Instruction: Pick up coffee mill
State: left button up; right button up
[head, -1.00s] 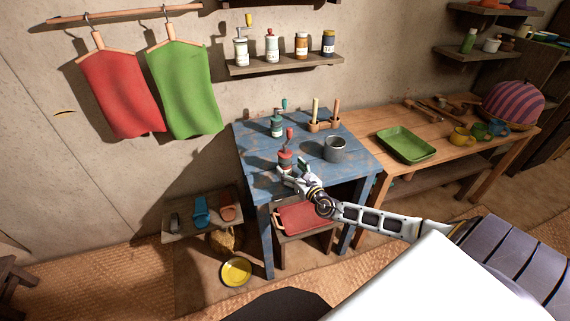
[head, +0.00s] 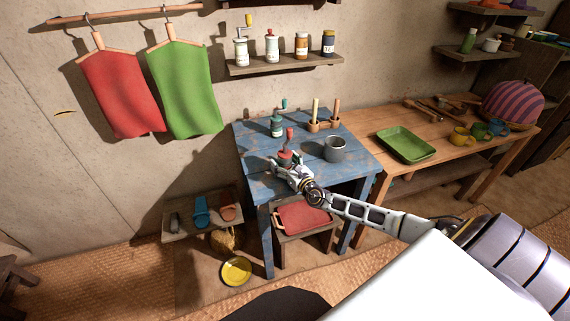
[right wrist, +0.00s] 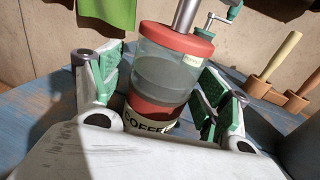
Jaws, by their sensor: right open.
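The coffee mill with a red lid and red crank knob (head: 285,158) stands upright on the blue table (head: 257,143). In the right wrist view the mill (right wrist: 168,75) shows a clear body and a label reading COFFEE. My right gripper (head: 284,169) is at the mill's near side. In the wrist view its open fingers (right wrist: 160,92) stand on either side of the mill, with visible gaps. A second mill with a teal crank (head: 277,127) stands farther back on the table. My left gripper is not in view.
A grey pot (head: 334,150) and a wooden holder with upright handles (head: 323,124) stand to the right on the blue table. A green tray (head: 405,146) lies on the wooden table beside it. A wall shelf (head: 285,65) holds several jars and mills.

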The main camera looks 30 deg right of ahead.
aim_at(284, 145)
jog(key=c, duration=1)
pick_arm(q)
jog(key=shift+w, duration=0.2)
pick_arm(e)
jog(key=shift+c, duration=0.9)
jog(key=shift+r, duration=0.15)
jog(key=shift+r, duration=0.55)
notch_tip(284, 145, up, 7)
jog(key=p, duration=0.2)
jog(key=shift+r+p, duration=0.1)
jog(key=shift+p, duration=0.3)
jog(key=shift+r, duration=0.7)
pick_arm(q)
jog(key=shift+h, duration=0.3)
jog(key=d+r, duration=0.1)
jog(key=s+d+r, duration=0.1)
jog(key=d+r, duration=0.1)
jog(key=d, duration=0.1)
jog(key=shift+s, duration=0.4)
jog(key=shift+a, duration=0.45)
